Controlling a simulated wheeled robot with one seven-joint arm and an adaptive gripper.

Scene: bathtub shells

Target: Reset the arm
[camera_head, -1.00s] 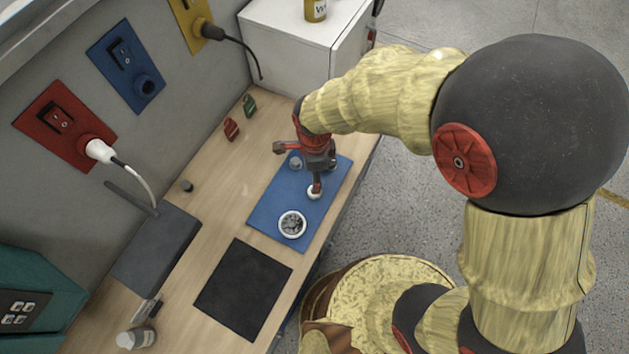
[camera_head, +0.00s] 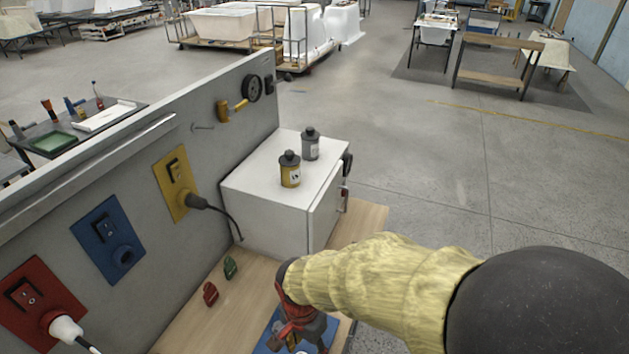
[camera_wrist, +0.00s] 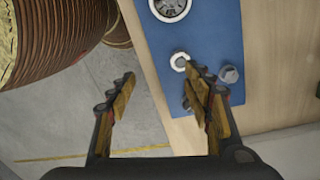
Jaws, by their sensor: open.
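My gripper (camera_wrist: 160,78) is open and empty in the wrist view, its two fingers spread apart. One finger is over the blue mat (camera_wrist: 222,20) and the other is over the grey floor. A small white round piece (camera_wrist: 180,61) lies on the mat near the right finger's tip. A grey piece (camera_wrist: 229,74) lies beside that finger, and a white round dish (camera_wrist: 170,7) is cut off at the top. In the head view my arm reaches down to the bench (camera_head: 230,300), and the gripper's lower end is cut off by the frame.
A white cabinet (camera_head: 262,205) stands behind the gripper, with a yellow-labelled bottle (camera_head: 290,170) and a grey one (camera_head: 310,144) on top. Red (camera_head: 36,300), blue (camera_head: 108,238) and yellow (camera_head: 177,182) socket panels line the wall at left. Open floor (camera_head: 430,180) lies to the right.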

